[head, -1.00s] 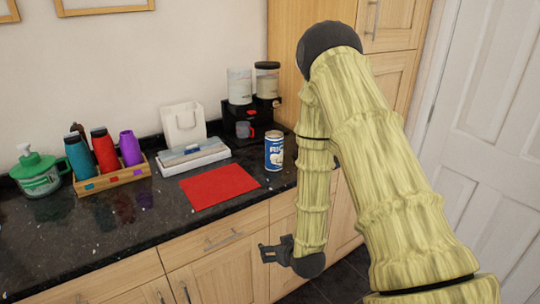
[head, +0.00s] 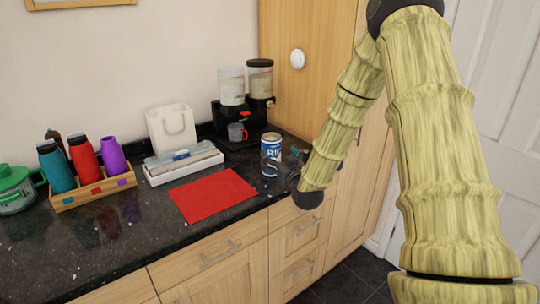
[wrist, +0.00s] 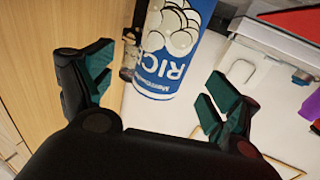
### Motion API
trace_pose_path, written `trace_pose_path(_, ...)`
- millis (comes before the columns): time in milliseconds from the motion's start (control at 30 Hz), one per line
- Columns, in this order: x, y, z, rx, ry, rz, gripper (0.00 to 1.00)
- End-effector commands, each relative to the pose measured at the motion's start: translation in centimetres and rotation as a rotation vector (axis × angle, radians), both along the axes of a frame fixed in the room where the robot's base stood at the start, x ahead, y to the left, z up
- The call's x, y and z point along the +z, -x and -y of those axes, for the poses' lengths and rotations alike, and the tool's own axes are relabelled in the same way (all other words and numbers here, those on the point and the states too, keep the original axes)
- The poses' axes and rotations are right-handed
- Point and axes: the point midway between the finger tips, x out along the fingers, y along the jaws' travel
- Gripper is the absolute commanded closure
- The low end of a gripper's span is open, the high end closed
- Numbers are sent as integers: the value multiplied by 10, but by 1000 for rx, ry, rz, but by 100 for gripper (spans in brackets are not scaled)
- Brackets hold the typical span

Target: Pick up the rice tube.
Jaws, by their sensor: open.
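The rice tube (head: 271,150) is a blue and white can that stands upright on the dark counter near its front edge, right of a red mat. In the wrist view the rice tube (wrist: 169,50) appears inverted, with its "RICE" lettering, ahead of and between my fingers. My gripper (head: 283,172) is at the counter's front edge, beside the tube and partly in front of its lower right. In the wrist view my gripper (wrist: 157,92) is open, with dark teal finger pads spread on both sides. The pads look apart from the tube.
The red mat (head: 213,194) lies left of the tube. Behind are a white tray (head: 184,166), a white bag (head: 172,128) and a black dispenser stand (head: 240,122) with a grey-red mug (head: 237,132). A wooden caddy (head: 93,190) with bottles stands left.

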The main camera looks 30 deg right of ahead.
Motion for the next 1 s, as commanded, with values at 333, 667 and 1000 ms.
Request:
trace_pose_path(333,4,-26,3,2,0,-1,11)
trace_pose_path(667,7,-63,9,2,0,-2,11)
trace_pose_path(1000,6,-67,10,2,-1,-3,17)
